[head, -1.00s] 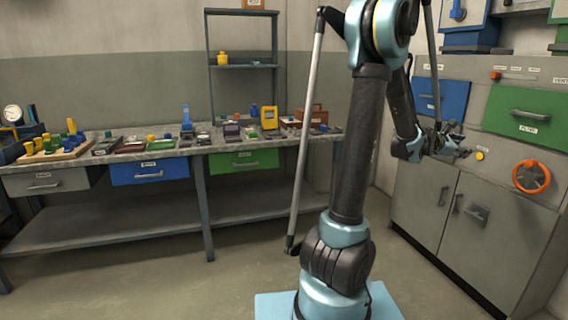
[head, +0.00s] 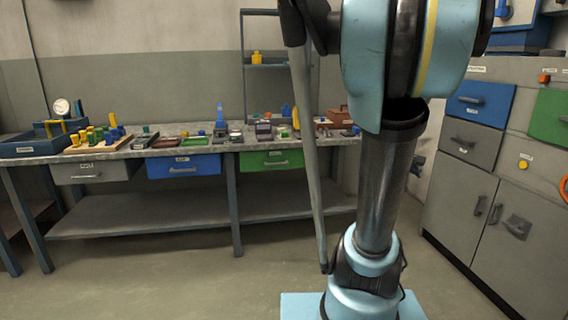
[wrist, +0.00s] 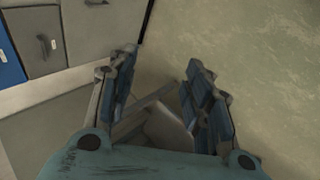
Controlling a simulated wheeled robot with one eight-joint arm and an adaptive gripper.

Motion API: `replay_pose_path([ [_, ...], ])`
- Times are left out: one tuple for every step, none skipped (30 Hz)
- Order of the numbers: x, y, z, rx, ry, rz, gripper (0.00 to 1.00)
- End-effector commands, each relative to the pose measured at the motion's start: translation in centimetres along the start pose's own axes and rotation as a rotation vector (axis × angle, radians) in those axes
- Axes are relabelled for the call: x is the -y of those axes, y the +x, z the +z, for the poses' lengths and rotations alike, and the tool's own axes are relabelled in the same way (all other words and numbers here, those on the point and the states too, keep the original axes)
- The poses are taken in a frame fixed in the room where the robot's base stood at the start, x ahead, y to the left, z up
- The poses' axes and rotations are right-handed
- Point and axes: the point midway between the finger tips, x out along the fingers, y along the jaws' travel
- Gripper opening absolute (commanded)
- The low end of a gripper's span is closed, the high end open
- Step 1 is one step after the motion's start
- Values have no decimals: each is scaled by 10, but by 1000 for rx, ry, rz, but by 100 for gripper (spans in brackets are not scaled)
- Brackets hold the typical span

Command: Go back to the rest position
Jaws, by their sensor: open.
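My gripper (wrist: 160,100) shows in the wrist view with its two blue-padded fingers spread apart and nothing between them. Grey cabinet fronts and part of a blue drawer (wrist: 8,62) lie at the upper left of that view, apart from the fingers. Bare wall or floor fills its right side. In the head view my arm stands upright at the centre right, and its upper links are folded close to the camera. My gripper is not clearly visible in the head view, hidden by or beyond the arm.
A long workbench (head: 210,142) with several tools and small parts stands along the back left wall. A shelf rack (head: 270,66) rises behind it. A grey cabinet (head: 460,205) with blue, grey and green drawers and a yellow button (head: 523,164) stands at the right. The floor in front is clear.

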Motion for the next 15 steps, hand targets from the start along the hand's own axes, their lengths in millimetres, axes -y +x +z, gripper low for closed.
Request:
replay_pose_path([
  [22, -9, 1, -13, 29, -39, 46],
  [34, -13, 1, -19, 52, -64, 46],
  [50, -19, 3, -25, 82, -99, 46],
  [62, -24, 4, -29, 103, -126, 46],
  [74, -28, 6, -31, 123, -152, 46],
  [90, -34, 8, -34, 150, -187, 46],
  [103, -39, 10, -35, 170, -215, 46],
  [115, -43, 12, -35, 189, -242, 46],
  [130, -49, 15, -33, 214, -278, 46],
  [143, -54, 18, -31, 232, -306, 46],
  [155, -58, 21, -28, 249, -333, 46],
  [170, -64, 25, -22, 271, -370, 46],
  [182, -68, 28, -18, 286, -396, 46],
  [193, -72, 32, -11, 301, -424, 46],
  [207, -77, 36, -3, 318, -458, 46],
])
